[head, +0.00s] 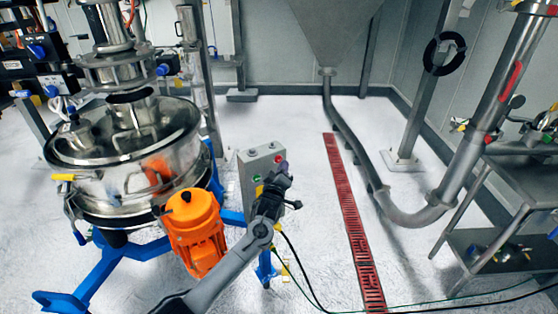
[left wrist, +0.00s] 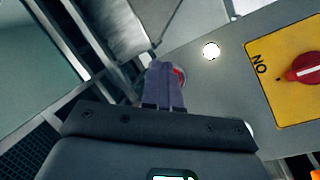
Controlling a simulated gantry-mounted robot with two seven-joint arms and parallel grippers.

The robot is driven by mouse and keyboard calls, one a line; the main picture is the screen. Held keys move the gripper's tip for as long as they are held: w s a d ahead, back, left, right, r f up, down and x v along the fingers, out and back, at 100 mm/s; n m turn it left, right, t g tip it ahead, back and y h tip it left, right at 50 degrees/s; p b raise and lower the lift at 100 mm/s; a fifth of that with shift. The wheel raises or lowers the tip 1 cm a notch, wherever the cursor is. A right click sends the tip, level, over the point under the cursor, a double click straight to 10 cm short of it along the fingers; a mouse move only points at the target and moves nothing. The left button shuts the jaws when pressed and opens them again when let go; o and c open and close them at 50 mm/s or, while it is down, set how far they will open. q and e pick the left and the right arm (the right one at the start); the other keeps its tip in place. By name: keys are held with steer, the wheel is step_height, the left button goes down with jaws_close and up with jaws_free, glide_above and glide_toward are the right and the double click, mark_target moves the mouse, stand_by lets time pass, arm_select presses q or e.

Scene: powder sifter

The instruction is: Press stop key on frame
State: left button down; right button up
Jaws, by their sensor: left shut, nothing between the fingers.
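The grey control box (head: 258,160) stands on the frame beside the sifter, and its panel also shows in the left wrist view (left wrist: 225,85). My left gripper (head: 281,171) is at the right side of this box. In the left wrist view its fingers (left wrist: 164,70) are shut and empty, over a red button (left wrist: 181,76) that they mostly hide. I cannot tell whether they touch it. A white round light (left wrist: 211,51) and a red rotary switch (left wrist: 307,68) on a yellow plate marked ON are to the right. My right gripper is not in view.
The steel sifter (head: 110,150) and its orange motor (head: 192,225) stand on a blue frame (head: 95,285) at left. A red floor grating (head: 352,220), a curved pipe (head: 405,217) and a metal cart (head: 510,210) are at right. Cables hang near my left arm.

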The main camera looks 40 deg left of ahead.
arm_select(q)
steer(key=d, duration=0.1)
steer(key=s+d+p, duration=0.1)
steer(key=d, duration=0.1)
steer(key=d+p, duration=0.1)
steer(key=shift+s+d, duration=0.25)
steer(key=shift+d, duration=0.1)
steer(key=shift+f, duration=0.1)
stand_by(0.6)
